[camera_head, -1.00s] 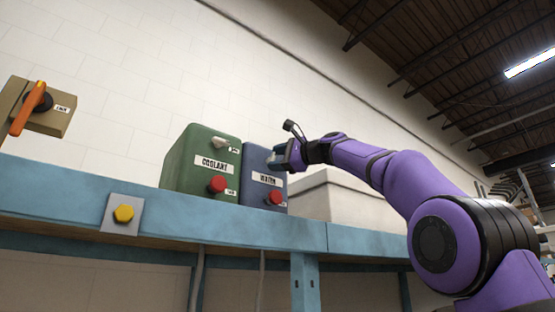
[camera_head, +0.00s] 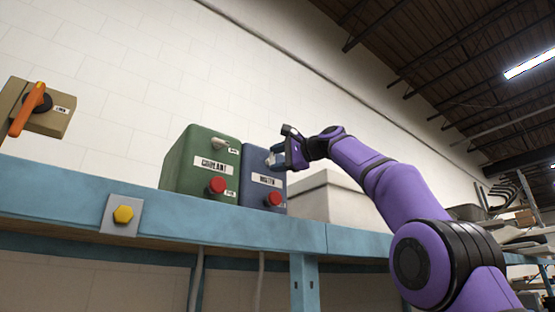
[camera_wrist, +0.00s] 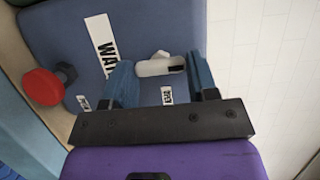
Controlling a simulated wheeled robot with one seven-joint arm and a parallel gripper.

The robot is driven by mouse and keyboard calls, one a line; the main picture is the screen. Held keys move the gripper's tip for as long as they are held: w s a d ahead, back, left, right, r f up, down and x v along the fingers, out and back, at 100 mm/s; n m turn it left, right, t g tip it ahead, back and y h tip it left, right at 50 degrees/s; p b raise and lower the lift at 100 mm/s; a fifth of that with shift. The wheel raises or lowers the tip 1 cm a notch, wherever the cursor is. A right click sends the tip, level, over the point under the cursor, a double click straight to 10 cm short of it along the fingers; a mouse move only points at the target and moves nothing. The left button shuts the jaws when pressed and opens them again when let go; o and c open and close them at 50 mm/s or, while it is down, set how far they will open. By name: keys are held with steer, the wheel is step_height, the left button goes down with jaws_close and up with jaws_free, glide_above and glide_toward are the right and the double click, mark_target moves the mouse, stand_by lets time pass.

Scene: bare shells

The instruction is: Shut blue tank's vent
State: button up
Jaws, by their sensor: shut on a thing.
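The blue tank (camera_head: 251,164), labelled WATER, stands on the bench beside the green COOLANT tank (camera_head: 199,176). It also fills much of the wrist view (camera_wrist: 165,25). Its white vent lever (camera_wrist: 153,67) lies across the space between my fingers, near a small, partly covered label (camera_wrist: 167,95). My gripper (camera_wrist: 163,70) is shut on this lever; it also shows at the tank's upper right in the head view (camera_head: 277,158). The tank's red knob (camera_wrist: 42,86) is low on the same face, apart from the fingers.
The green tank has its own pale lever (camera_head: 218,144) and red knob (camera_head: 217,185). A box with an orange handle (camera_head: 27,110) is at the far left. A yellow button (camera_head: 123,215) sits on the bench front. A pale bin (camera_head: 330,200) stands right of the blue tank.

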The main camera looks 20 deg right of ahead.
steer(key=shift+f, duration=0.1)
steer(key=o, duration=0.9)
steer(key=v, duration=1)
steer(key=shift+s+d, duration=0.2)
steer(key=shift+s, duration=0.1)
